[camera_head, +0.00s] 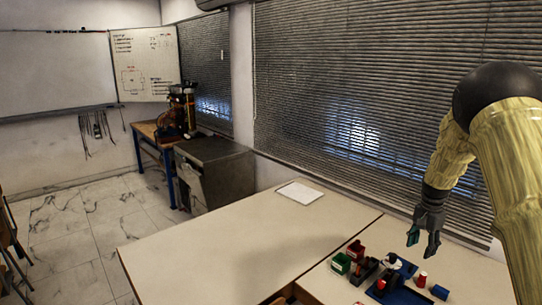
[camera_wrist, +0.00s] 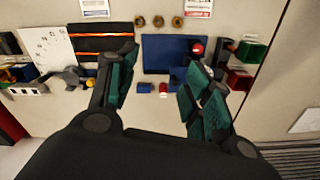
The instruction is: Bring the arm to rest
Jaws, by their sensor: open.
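My gripper (camera_head: 421,247) hangs from my arm at the right of the head view, pointing down above the table (camera_head: 230,240). It is open, and nothing shows between its fingers. In the wrist view its two green-padded fingers (camera_wrist: 160,72) stand apart, above the work surface. Below it lies a blue plate (camera_wrist: 165,50), partly behind the right finger. A small blue block (camera_wrist: 145,88) and a red and white piece (camera_wrist: 163,89) lie beside the plate, apart from the fingers.
A green bin (camera_head: 341,262) and a red bin (camera_head: 356,249) stand left of the blue plate. A black tray with orange strips (camera_wrist: 88,43) and several round brass pieces (camera_wrist: 158,21) show in the wrist view. Blinds (camera_head: 370,100) rise behind. The table's left part is mostly clear.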

